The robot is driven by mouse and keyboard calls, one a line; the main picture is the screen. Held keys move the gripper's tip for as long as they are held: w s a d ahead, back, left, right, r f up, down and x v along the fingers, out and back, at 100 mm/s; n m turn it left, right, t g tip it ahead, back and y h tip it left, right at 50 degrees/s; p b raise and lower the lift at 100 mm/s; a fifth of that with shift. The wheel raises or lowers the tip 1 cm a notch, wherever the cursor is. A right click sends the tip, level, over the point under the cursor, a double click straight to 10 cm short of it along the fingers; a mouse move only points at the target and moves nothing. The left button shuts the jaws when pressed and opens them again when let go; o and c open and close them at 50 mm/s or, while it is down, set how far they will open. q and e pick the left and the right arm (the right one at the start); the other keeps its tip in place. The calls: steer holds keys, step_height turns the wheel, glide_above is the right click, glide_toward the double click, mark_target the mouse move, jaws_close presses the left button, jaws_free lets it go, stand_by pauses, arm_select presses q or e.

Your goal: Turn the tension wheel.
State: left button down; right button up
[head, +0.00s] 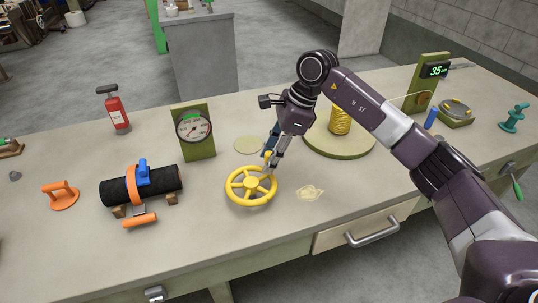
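The yellow tension wheel (251,186) stands near the front middle of the bench in the head view. It has a round rim, several spokes and a hub. My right gripper (268,164) reaches down from the upper right to the wheel's far right rim. Its fingertips are at or very close to the rim and a yellow knob there. I cannot tell whether the fingers are closed on it. My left gripper is not in the head view. A dial gauge (194,128) on a green panel stands behind the wheel to the left.
A yellow spool (340,121) stands on a round green base behind my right arm. A red extinguisher (114,110) stands at the back left. A drawer (357,230) is in the bench front.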

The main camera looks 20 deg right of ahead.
steer(key=shift+f, duration=0.1)
jaws_close()
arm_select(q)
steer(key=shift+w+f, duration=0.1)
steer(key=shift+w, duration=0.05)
arm_select(e)
steer(key=shift+a, duration=0.1)
stand_by(0.3)
